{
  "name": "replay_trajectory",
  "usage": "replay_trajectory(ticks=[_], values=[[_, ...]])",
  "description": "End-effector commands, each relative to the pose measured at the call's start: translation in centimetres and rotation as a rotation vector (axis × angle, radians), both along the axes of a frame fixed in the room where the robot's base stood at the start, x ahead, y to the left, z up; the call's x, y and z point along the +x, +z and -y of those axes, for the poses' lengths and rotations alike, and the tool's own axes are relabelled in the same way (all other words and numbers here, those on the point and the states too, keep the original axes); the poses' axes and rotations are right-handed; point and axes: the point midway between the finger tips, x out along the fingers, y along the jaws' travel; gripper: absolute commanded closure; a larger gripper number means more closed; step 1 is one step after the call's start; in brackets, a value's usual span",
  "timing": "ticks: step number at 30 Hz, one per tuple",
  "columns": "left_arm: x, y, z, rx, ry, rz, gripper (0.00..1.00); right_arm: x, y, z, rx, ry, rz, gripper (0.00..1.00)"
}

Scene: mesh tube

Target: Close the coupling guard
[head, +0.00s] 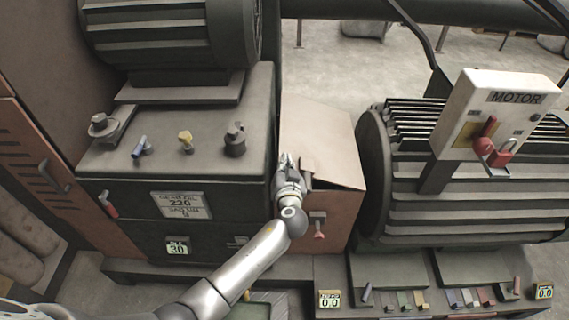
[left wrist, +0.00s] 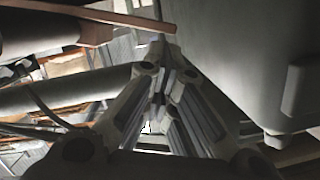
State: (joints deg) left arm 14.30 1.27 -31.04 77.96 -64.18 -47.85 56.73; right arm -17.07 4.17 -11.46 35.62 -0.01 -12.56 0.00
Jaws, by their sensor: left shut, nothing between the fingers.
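The coupling guard (head: 325,135) is a box between the dark machine at left and the ribbed motor at right. Its top panel is tan and its front (head: 345,212) is reddish-brown. A dark gap shows under the top panel's front edge, so it looks not fully flush. My right gripper is out of view.
The dark machine (head: 175,150) with several knobs on top stands left of the guard. The ribbed motor (head: 450,200) and a red padlock-like piece on the MOTOR box (head: 500,105) stand at right. Several small coloured parts lie on the base ledge in front. Open floor shows behind.

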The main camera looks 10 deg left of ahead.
Motion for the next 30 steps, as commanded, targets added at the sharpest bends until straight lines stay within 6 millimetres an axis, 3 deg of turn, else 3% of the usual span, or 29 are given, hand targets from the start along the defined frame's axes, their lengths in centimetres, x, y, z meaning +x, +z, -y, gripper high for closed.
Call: replay_trajectory(ticks=[10,22,30], values=[[0.0,-0.3,-0.1,-0.005,0.001,0.000,1.00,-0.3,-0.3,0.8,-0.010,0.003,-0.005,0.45],[-0.3,-3.7,-1.3,-0.105,0.001,0.019,1.00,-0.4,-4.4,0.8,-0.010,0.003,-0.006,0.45],[-0.3,-3.7,-1.6,-0.130,0.000,0.027,1.00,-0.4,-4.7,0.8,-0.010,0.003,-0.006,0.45]])
